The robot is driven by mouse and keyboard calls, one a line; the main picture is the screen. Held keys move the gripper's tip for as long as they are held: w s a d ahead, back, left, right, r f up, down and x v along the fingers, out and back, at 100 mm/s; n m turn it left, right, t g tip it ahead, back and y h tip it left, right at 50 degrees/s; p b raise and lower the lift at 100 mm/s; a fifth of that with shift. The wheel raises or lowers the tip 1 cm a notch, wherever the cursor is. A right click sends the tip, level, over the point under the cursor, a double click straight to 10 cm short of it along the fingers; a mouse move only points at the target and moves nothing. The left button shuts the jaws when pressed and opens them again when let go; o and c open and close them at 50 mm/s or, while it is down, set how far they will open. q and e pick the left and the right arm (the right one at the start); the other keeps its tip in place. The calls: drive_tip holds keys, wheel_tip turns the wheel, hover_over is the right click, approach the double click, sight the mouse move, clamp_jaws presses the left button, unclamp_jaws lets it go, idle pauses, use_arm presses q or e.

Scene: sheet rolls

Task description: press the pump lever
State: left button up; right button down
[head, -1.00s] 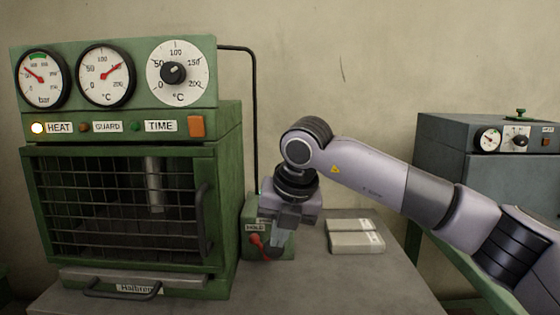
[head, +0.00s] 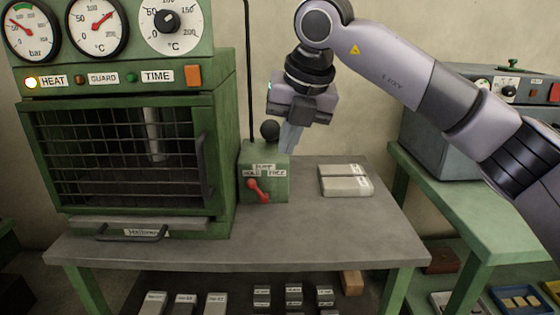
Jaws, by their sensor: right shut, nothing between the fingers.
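A green pump box (head: 264,172) stands on the grey bench just right of the green oven. Its labels read PUMP, HOLD and FREE. The pump lever's black ball knob (head: 270,130) is up above the box top. The rest of the lever is hard to make out. A red valve handle (head: 258,191) on the box front slants up-left toward HOLD. My right gripper (head: 289,140) is shut and empty. It points down, its fingertips just right of the knob and above the box; I cannot tell whether they touch the knob. My left gripper is not in view.
The oven (head: 130,165) with gauges and a barred door fills the left. Pale packs (head: 345,180) lie on the bench (head: 310,230) right of the pump box. The bench front is clear. A green side table (head: 480,195) carries a grey device at right.

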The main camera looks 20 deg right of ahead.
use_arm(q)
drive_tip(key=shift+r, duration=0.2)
use_arm(e)
drive_tip(key=shift+v, duration=1.9)
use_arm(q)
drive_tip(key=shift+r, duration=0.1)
use_arm(e)
drive_tip(key=shift+a+r, duration=0.1)
